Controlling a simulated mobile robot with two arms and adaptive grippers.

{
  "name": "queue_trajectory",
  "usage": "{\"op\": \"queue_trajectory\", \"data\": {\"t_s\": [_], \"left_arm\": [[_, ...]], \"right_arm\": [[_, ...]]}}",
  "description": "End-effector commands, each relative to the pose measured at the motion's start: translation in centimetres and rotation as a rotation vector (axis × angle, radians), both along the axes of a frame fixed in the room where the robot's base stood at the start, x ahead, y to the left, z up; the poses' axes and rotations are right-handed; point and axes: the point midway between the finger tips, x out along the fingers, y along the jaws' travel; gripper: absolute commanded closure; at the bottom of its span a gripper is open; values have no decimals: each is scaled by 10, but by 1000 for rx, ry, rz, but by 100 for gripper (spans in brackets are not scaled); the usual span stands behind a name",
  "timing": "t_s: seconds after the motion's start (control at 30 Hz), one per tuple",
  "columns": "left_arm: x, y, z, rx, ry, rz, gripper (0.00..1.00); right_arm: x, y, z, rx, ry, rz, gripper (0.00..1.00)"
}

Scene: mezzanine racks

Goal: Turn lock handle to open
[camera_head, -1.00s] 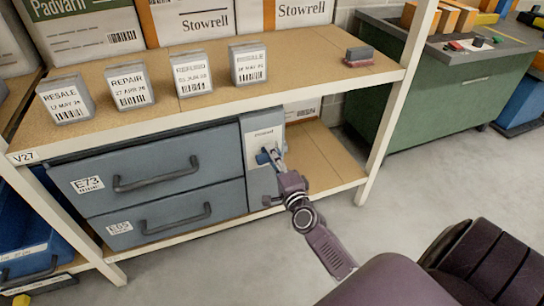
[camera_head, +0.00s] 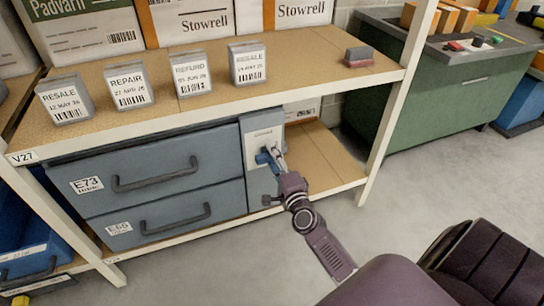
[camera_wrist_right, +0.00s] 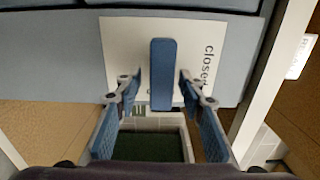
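The lock handle is a blue bar (camera_wrist_right: 161,75) on a pale plate (camera_wrist_right: 118,40) marked "Closed" on the grey cabinet's right-hand panel. In the head view the handle (camera_head: 263,158) shows small and partly covered by my right gripper (camera_head: 277,158). In the right wrist view my right gripper (camera_wrist_right: 159,82) is open, with one finger on each side of the handle's lower part. A gap shows between the handle and each finger. My left gripper is not in view.
The cabinet has two grey drawers (camera_head: 160,168) with dark pulls, left of the lock. A shelf board (camera_head: 290,75) with labelled blocks lies above. A cream rack post (camera_head: 393,115) stands right of the lock. Open floor (camera_head: 430,190) lies further right.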

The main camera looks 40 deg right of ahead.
Motion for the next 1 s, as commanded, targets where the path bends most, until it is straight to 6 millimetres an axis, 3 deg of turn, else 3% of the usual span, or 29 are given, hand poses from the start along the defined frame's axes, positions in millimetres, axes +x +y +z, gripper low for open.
{"op": "queue_trajectory", "data": {"t_s": [0.23,0.37,0.8,1.0], "left_arm": [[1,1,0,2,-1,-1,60],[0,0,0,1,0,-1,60],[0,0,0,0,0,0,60],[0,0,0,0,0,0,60]], "right_arm": [[-1,0,1,-2,-1,0,64],[-11,3,0,-2,-1,0,64],[-91,22,0,-4,2,1,64],[-111,27,0,-2,0,0,64]]}}
